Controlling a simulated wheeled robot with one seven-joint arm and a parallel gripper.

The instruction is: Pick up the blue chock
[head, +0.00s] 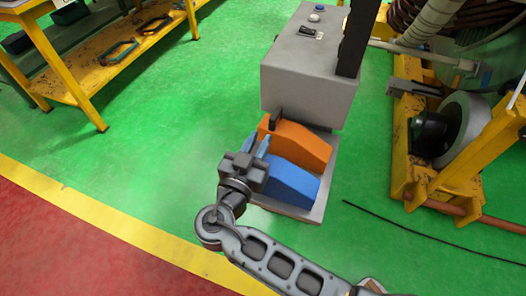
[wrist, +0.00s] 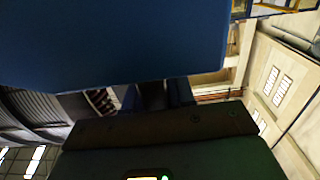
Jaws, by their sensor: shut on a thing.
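The blue chock (head: 292,180) is a wedge-shaped block at the front of a grey platform (head: 308,213), below the grey control box. My gripper (head: 256,160) is at the chock's left end, shut on its upright blue handle part. The fingertips are partly hidden by the gripper body. In the wrist view the blue chock (wrist: 120,45) fills the top as a dark blue face, close to my gripper (wrist: 155,98). I cannot tell whether the chock rests on the platform or is slightly above it.
An orange chock (head: 302,144) sits right behind the blue one, with a dark handle. The grey control box (head: 312,80) stands behind both. A yellow frame with a wheel (head: 460,125) is at right. A black cable (head: 430,235) lies on the green floor. Floor at left is clear.

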